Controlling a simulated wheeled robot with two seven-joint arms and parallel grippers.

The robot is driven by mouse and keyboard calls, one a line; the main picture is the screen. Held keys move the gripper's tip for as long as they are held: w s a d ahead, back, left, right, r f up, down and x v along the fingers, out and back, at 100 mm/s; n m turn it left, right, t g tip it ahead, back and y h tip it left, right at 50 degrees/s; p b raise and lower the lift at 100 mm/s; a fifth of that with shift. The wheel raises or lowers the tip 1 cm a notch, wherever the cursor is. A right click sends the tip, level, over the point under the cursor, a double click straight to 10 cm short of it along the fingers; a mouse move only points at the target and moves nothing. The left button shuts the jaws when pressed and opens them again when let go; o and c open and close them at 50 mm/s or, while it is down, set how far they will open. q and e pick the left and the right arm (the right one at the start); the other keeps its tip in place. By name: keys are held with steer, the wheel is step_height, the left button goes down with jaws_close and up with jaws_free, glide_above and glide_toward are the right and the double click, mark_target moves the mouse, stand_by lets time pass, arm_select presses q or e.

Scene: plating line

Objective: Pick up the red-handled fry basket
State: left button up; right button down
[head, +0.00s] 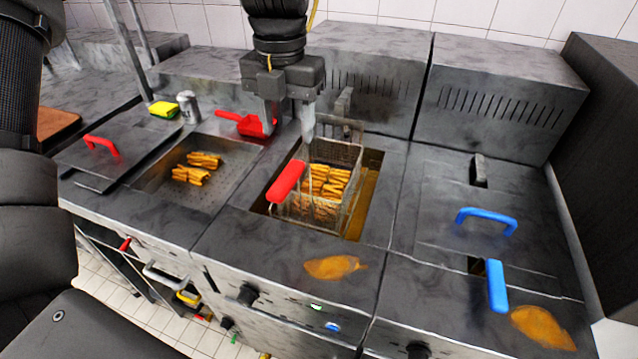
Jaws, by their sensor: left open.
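The fry basket (345,155) is a wire mesh basket with fries (328,182) in it. It sits in the open fryer well near the middle of the counter. Its red handle (286,182) sticks out to the left and toward the front. My left gripper (289,128) points down above the back left of the basket, with its two fingers apart and nothing between them. The fingertips are behind the red handle in the picture, and I cannot tell their exact height above the basket. My right gripper does not show.
Left of the basket, a tray well (150,188) holds fries, with a red scoop (243,124) behind it. A shaker (188,106) and yellow sponge (164,110) stand farther left. On the right, a closed lid has a blue handle (486,220); another blue handle (497,286) is nearer.

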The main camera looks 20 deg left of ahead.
mark_target(293, 167)
arm_select(q)
step_height(293, 167, down, 5)
steer(key=shift+r, duration=0.2)
steer(key=shift+s+d+f, duration=0.1)
steer(key=shift+f, duration=0.3)
step_height(293, 167, down, 5)
steer(key=shift+d+r+p, duration=0.15)
steer(key=shift+r+p, duration=0.05)
steer(key=shift+p, duration=0.45)
jaws_close()
steer(key=shift+r, duration=0.1)
